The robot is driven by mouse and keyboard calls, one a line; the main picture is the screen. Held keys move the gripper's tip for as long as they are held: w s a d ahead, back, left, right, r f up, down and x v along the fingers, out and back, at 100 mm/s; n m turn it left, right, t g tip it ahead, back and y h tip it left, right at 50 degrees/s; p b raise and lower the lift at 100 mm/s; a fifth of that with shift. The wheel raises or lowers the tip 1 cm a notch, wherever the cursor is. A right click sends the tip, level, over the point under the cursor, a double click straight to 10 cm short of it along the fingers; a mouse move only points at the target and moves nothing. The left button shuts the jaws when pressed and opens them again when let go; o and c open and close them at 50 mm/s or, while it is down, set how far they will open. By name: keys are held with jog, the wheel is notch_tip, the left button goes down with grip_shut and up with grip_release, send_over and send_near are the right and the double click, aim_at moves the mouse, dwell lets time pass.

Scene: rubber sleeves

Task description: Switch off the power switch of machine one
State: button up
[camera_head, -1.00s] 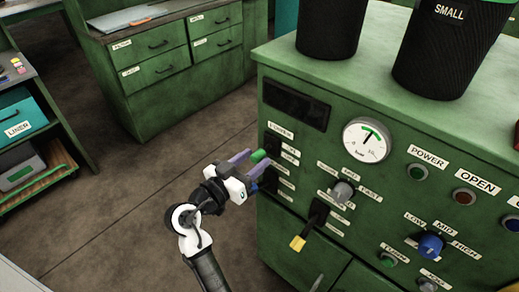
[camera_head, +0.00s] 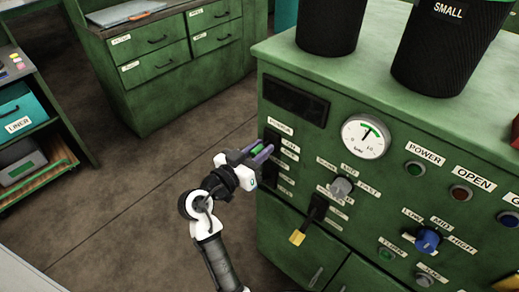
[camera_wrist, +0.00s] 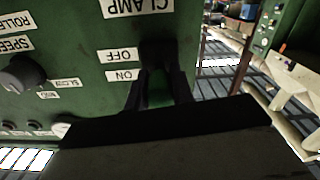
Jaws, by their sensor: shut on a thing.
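The green machine (camera_head: 390,110) stands at the right with its control panel facing me. At the upper left of the panel is a switch with a green handle (camera_head: 258,150). The label above it is too small to read surely. My gripper (camera_head: 262,153) is at this switch, its fingers shut on the green handle. In the wrist view, upside down, the green handle (camera_wrist: 158,90) sits between the dark fingers, level with the ON label (camera_wrist: 125,75). The OFF label (camera_wrist: 121,55) and CLAMP label (camera_wrist: 137,7) lie above it in that picture. The fingers partly hide the handle.
A lever with a yellow end (camera_head: 298,236) hangs to the lower right of my gripper. A grey knob (camera_head: 341,187), a gauge (camera_head: 366,137) and a blue knob (camera_head: 427,240) are on the panel. Drawers (camera_head: 160,50) stand behind. The floor left of the machine is clear.

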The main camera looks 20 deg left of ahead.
jog(key=f+b, duration=0.1)
jog(key=b, duration=0.2)
jog(key=shift+t, duration=0.3)
jog(key=t+b, duration=0.1)
jog(key=b, duration=0.3)
jog(key=f+t+h+b, duration=0.1)
jog(key=b, duration=0.4)
jog(key=shift+w, duration=0.1)
jog(key=shift+r+t+b, duration=0.1)
jog(key=shift+t+b, duration=0.2)
jog(key=shift+b, duration=0.85)
jog(key=shift+r, duration=0.2)
jog(key=o, duration=1)
